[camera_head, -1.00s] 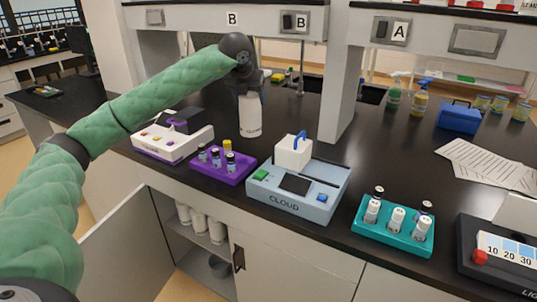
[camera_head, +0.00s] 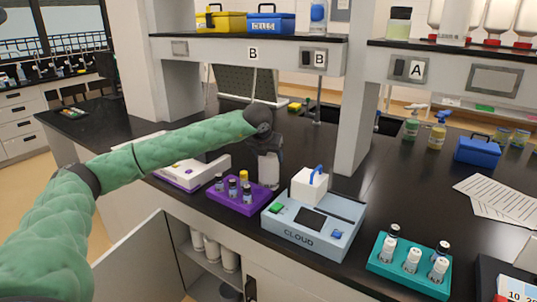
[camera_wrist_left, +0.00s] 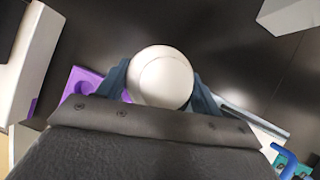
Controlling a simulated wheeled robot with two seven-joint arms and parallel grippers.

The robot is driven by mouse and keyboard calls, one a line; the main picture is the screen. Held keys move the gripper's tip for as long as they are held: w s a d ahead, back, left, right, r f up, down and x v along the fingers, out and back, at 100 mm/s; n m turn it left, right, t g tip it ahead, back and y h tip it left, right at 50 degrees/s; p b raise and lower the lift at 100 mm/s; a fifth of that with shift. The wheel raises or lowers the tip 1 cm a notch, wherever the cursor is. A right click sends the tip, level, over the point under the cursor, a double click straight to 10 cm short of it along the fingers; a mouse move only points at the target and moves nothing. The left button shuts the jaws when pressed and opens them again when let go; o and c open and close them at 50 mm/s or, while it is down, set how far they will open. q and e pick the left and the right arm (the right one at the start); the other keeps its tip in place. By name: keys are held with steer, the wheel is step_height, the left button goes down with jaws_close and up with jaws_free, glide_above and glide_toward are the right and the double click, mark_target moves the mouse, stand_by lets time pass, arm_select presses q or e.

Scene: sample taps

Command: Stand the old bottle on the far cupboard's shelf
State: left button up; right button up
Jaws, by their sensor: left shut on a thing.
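My left gripper (camera_head: 265,145) is shut on a white bottle (camera_head: 268,170), which hangs upright below it over the black bench, just behind the purple rack. In the left wrist view the bottle's round white top (camera_wrist_left: 161,78) sits between the two dark blue fingers. I cannot tell whether the bottle's base touches the bench. Under the bench, an open cupboard (camera_head: 207,270) shows several white bottles (camera_head: 213,250) standing on its shelf and a dark round pot (camera_head: 229,292) lower down. My right gripper is not in view.
The purple rack (camera_head: 239,196) with small vials, the CLOUD device (camera_head: 312,222) and a teal vial rack (camera_head: 410,267) line the bench front. A white device (camera_head: 190,174) stands left of the bottle. The open cupboard door (camera_head: 135,262) sticks out. A pillar (camera_head: 357,125) rises behind.

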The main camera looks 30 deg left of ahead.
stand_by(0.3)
arm_select(q)
steer(key=o, duration=1.6)
steer(key=shift+o, duration=0.2)
